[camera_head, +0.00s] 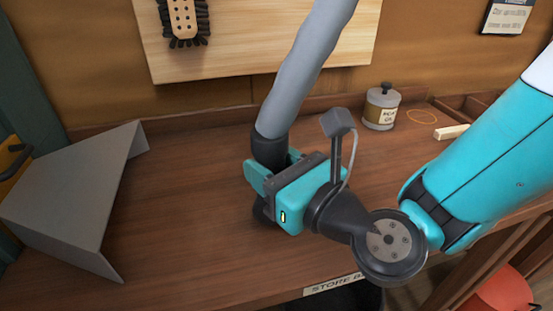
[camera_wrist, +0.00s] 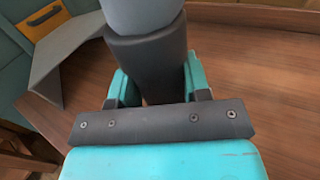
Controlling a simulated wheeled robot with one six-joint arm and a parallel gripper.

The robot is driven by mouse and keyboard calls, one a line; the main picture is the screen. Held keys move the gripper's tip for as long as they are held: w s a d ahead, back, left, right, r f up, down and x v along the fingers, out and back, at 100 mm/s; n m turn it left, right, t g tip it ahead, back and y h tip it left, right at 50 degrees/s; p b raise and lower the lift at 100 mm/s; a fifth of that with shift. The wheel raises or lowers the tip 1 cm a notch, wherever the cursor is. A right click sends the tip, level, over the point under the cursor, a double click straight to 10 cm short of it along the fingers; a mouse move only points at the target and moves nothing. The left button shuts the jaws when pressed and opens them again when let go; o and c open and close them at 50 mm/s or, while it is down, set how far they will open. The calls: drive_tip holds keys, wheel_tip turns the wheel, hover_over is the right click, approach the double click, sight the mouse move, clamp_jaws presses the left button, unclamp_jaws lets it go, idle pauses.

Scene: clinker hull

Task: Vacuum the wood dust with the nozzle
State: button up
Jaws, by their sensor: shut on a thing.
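The nozzle is black (camera_head: 270,150), on the end of a thick grey hose (camera_head: 305,70) that comes down from above. My gripper (camera_head: 270,172), teal with dark parts, is shut around the nozzle over the wooden bench top (camera_head: 180,220). In the wrist view the teal fingers stand either side of the black nozzle (camera_wrist: 150,65). The nozzle's lower end shows partly below the gripper, close to the bench; I cannot tell whether it touches. I cannot make out any wood dust; the bench around the nozzle looks bare, and the gripper hides part of it.
A bent grey sheet (camera_head: 70,195) stands on the bench at left. Bench left of the gripper is clear.

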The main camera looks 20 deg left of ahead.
sight(271, 132)
drive_tip(key=shift+r, duration=0.1)
idle(0.4)
wheel_tip(271, 132, up, 8)
drive_tip(key=p, duration=0.8)
